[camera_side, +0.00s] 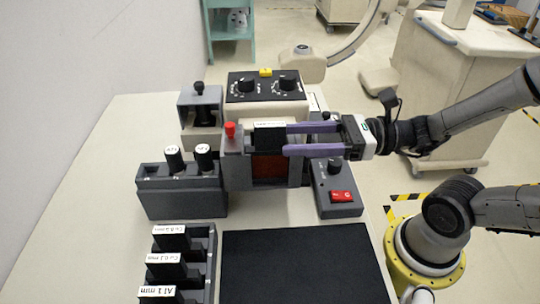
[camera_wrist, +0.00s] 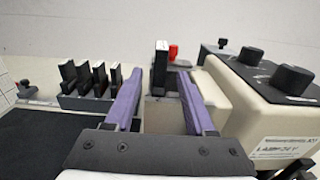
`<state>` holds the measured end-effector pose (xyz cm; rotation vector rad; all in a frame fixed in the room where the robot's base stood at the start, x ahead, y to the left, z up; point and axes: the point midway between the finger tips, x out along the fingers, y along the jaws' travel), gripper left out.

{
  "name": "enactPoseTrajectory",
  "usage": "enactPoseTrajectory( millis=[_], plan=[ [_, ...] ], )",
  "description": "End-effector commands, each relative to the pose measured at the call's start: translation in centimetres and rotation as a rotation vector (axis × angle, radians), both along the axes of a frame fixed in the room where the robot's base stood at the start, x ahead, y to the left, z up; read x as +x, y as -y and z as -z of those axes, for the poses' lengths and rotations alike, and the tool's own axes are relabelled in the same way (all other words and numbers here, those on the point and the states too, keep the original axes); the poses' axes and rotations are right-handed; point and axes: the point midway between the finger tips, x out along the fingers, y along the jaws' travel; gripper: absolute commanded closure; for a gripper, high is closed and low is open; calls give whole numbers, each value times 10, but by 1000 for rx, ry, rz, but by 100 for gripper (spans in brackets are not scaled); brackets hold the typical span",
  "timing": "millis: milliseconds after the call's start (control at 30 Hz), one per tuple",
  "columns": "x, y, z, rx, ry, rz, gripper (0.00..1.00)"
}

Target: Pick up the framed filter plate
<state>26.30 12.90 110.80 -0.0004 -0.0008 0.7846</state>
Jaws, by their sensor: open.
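A framed filter plate (camera_side: 269,139) with a black grip block and a pale label on top stands upright in a grey holder (camera_side: 233,166) with a dark red window below. My gripper (camera_side: 286,139) is open, its two purple fingers pointing left, with the tips at the block's right edge. In the wrist view the plate (camera_wrist: 161,62) shows upright, centred in the gap between the fingertips (camera_wrist: 158,76), with space on both sides. Several more labelled filter plates (camera_side: 165,265) stand in a slotted rack (camera_side: 206,244) at the lower left; they also show in the wrist view (camera_wrist: 90,76).
A red knob (camera_side: 230,130) tops the holder. A beige control box (camera_side: 264,90) with two dials is behind it. A grey block with black knobs (camera_side: 180,190) stands left, and a box with a red switch (camera_side: 340,196) right. The black mat (camera_side: 300,265) is clear.

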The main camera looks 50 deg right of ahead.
Motion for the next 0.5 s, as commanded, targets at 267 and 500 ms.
enactPoseTrajectory(
  millis=[267, 500],
  plan=[
    [14, -17, 0, 1, -2, -8, 45],
    [30, -31, 0, 0, -1, -5, 45]
  ],
)
